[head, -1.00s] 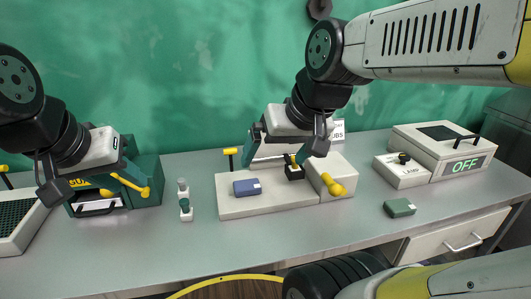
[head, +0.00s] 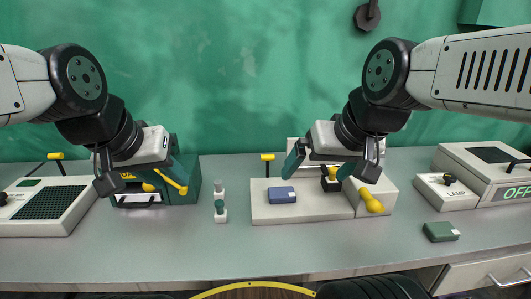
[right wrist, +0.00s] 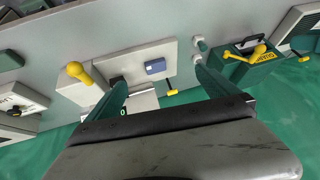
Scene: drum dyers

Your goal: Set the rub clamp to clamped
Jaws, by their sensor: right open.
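The pale rub machine (head: 300,208) stands mid-bench, with a blue block (head: 282,195) on its base. It carries a yellow T-shaped handle (head: 267,158) at its back left and a yellow round-ended lever (head: 371,201) at its right; I cannot tell which one is the rub clamp. My left gripper (head: 140,184) is open in front of a green guarded box.
The green box (head: 184,188) with a yellow lever stands at the left. Two small bottles (head: 219,202), a green block (head: 441,231), a LAMP switch box (head: 447,193) and a machine reading OFF (head: 480,176) are on the bench. The bench front is mostly clear.

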